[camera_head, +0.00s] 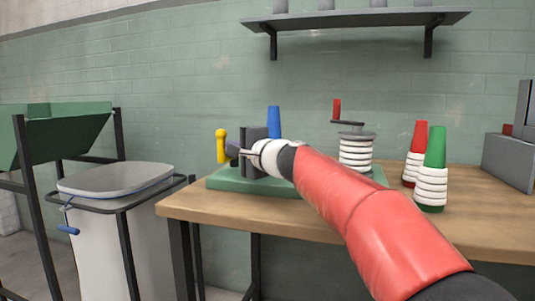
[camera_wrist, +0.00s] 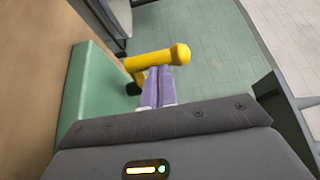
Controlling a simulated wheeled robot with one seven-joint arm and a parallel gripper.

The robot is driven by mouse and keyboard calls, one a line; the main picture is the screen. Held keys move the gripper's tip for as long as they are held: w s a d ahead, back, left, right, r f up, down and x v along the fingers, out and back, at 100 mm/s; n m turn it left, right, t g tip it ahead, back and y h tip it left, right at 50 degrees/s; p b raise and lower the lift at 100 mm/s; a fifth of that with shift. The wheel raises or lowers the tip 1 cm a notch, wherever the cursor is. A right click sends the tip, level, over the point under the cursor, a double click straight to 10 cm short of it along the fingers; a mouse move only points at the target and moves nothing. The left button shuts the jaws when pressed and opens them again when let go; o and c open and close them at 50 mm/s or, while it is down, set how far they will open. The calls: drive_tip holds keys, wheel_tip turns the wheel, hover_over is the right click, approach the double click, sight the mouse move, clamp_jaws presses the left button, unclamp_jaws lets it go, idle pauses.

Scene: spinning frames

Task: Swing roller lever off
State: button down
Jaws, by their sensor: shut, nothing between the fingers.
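A yellow lever with a rounded knob (camera_head: 221,146) stands upright at the left end of the green machine base (camera_head: 225,181) on the table. In the wrist view the yellow lever (camera_wrist: 150,60) lies across the picture just beyond my fingertips. My gripper (camera_head: 233,149) is shut and empty, with its purple fingers (camera_wrist: 157,85) side by side at the lever. I cannot tell whether they touch it. A dark grey block (camera_head: 250,150) stands on the base behind my gripper. My wrist hides part of the base.
A blue cone (camera_head: 273,121) rises behind my wrist. A spool of white thread with a red-handled crank (camera_head: 356,150) stands to the right. Red (camera_head: 417,140) and green (camera_head: 433,160) cones carry white thread. A lidded bin (camera_head: 115,180) stands left of the table (camera_head: 460,225).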

drive_tip(key=w+a+p, duration=0.2)
drive_tip(key=w+a, duration=0.1)
drive_tip(key=a, duration=0.4)
drive_tip(key=shift+a+r, duration=0.2)
drive_tip(key=shift+r, duration=0.15)
